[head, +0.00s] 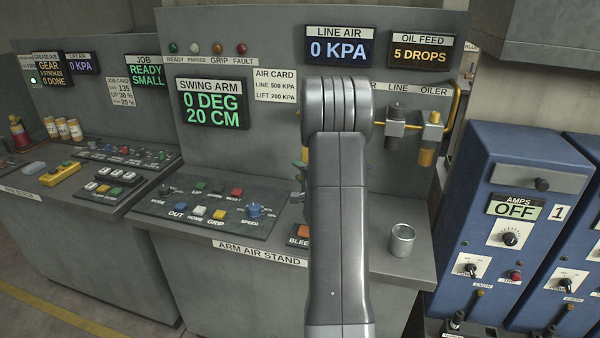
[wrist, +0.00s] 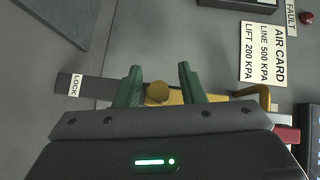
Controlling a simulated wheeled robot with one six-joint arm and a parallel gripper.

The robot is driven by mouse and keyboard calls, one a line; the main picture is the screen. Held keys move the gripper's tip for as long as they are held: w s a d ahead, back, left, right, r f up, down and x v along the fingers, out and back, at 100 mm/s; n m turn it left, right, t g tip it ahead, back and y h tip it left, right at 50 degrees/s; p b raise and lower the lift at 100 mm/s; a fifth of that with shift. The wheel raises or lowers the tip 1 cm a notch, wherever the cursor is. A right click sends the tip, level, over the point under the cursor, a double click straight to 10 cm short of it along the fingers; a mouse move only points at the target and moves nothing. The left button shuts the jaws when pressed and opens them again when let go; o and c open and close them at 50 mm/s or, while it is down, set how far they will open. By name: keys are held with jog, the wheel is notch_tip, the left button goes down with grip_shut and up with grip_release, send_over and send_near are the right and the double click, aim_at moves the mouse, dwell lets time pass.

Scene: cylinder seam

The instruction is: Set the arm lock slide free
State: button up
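In the wrist view, a round brass-yellow knob (wrist: 157,93), which looks like the lock slide's knob, sits on a dark horizontal bar (wrist: 102,91). A white LOCK label (wrist: 75,85) is at the bar's left end. My gripper (wrist: 160,69) is open, its two green fingers spread with the knob in the gap between them. Small gaps show beside the knob, and contact is not clear. The gripper body hides the lower part of the slide.
The arm air stand (head: 255,253) has a button panel (head: 212,211) and a metal cup (head: 402,240) on its top. A yellow pipe (wrist: 253,92) lies right of the fingers in the wrist view. The SWING ARM display (head: 212,105) reads 0 DEG, 20 CM; LINE AIR (head: 339,51) reads 0 KPA.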

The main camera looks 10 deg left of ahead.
grip_shut()
jog(key=shift+s+f+b, duration=0.1)
jog(key=shift+f+b, duration=1.65)
jog(key=shift+f, duration=0.75)
grip_release()
jog(key=shift+f, duration=0.1)
jog(key=shift+d, duration=0.1)
jog(key=b+v, duration=0.2)
jog(key=v, duration=1.1)
jog(key=shift+s+d, duration=0.2)
jog(key=shift+d, duration=0.05)
